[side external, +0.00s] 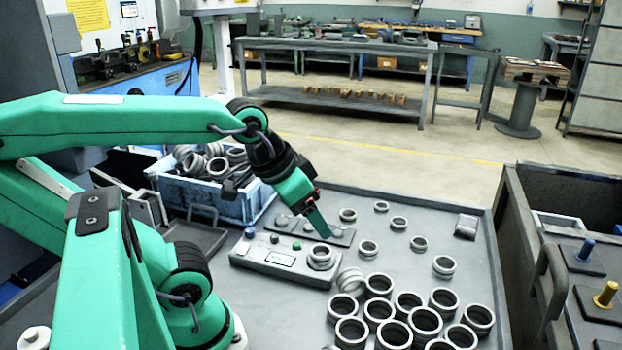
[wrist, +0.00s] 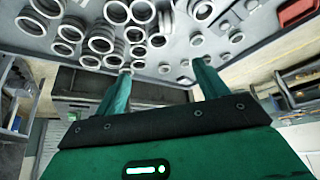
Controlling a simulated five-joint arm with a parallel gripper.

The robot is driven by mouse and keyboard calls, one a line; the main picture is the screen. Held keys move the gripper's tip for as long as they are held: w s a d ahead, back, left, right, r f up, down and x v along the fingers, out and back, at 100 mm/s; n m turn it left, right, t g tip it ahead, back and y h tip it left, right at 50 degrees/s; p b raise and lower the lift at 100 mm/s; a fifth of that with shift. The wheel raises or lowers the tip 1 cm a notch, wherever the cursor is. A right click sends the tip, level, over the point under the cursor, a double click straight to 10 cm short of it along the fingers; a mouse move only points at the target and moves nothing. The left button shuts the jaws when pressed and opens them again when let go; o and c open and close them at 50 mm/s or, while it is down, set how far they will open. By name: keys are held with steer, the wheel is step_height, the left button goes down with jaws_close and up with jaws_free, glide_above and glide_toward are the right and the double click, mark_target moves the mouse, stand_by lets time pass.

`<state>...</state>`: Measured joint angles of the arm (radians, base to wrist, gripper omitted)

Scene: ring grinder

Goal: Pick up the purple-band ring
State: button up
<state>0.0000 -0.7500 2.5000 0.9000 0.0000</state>
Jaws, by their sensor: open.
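Several grey metal rings stand in a cluster (side external: 425,323) at the front of the grey tray table (side external: 475,215), and smaller rings (side external: 368,249) are spread out behind them. I cannot make out a purple band on any ring. One ring (side external: 320,254) sits on a grey button box. My gripper (side external: 321,228) points down above the table, near that box. In the wrist view my gripper (wrist: 164,68) has its two green fingers apart, with nothing held between them. Rings (wrist: 103,40) also show beyond the fingers there, mostly to the left.
The button box (side external: 283,262) lies on the table below my gripper. A blue crate (side external: 208,194) full of rings stands at the left. A dark cart (side external: 535,210) with coloured pegs is at the right. The table's back right has free room around a small grey block (side external: 466,226).

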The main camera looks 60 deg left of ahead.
steer(key=shift+w, duration=0.1)
steer(key=n+g, duration=0.1)
steer(key=g, duration=0.5)
glide_toward(321, 255)
steer(key=shift+s, duration=0.2)
steer(key=shift+f, duration=1.3)
steer(key=shift+a+f, duration=0.1)
steer(key=shift+f, duration=2.5)
